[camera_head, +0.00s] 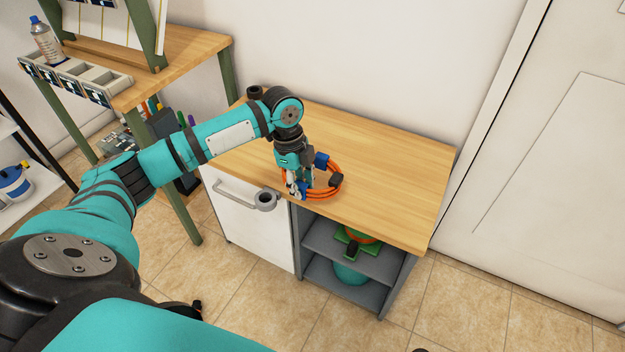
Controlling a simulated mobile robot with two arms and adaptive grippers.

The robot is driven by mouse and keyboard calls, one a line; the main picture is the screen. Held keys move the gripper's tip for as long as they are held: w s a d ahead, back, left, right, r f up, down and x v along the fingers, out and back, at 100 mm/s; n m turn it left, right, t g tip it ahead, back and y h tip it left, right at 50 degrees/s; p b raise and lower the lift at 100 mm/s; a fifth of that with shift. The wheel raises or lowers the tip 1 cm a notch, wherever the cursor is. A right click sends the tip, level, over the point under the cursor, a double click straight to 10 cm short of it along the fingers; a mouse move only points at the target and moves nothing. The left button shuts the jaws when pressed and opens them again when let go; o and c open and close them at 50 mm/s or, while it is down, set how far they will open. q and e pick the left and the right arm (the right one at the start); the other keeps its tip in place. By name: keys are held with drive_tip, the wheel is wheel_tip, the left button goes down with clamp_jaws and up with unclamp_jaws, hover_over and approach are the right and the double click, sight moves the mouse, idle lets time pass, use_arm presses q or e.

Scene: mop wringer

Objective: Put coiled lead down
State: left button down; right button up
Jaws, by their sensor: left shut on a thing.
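An orange coiled lead (330,190) with a dark plug and a blue connector is at the front edge of the wooden cabinet top (390,180). My left gripper (301,190) points down over the coil's left side and is shut on it. The fingers hide part of the coil. The coil looks flat at the level of the top; I cannot tell whether it rests fully on it. My right gripper is not in view.
The cabinet has a white door with a bar handle (238,194) and open grey shelves (335,247) holding green and orange items. A dark round object (254,93) stands at the back left. The top's right side is clear. A workbench (180,58) stands left.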

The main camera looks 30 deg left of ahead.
use_arm(q)
drive_tip(key=w, duration=0.5)
drive_tip(key=shift+w+f+b, duration=0.2)
drive_tip(key=shift+w+b, duration=0.05)
drive_tip(key=shift+b, duration=0.05)
drive_tip(key=shift+a+f+b, duration=0.1)
drive_tip(key=shift+f+b, duration=0.35)
drive_tip(key=shift+f, duration=1.35)
drive_tip(key=c, duration=1.1)
unclamp_jaws()
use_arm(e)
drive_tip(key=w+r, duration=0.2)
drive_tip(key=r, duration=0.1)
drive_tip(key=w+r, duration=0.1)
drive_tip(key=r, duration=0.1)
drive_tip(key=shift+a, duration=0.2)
use_arm(q)
drive_tip(key=shift+r, duration=0.2)
wheel_tip(320, 180, up, 12)
drive_tip(key=a+p, duration=0.1)
drive_tip(key=p, duration=0.1)
drive_tip(key=shift+a+f, duration=0.25)
drive_tip(key=shift+a, duration=0.15)
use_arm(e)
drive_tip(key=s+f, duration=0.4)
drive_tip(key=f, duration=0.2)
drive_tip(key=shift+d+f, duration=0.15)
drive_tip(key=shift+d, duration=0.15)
use_arm(q)
drive_tip(key=shift+s, duration=0.1)
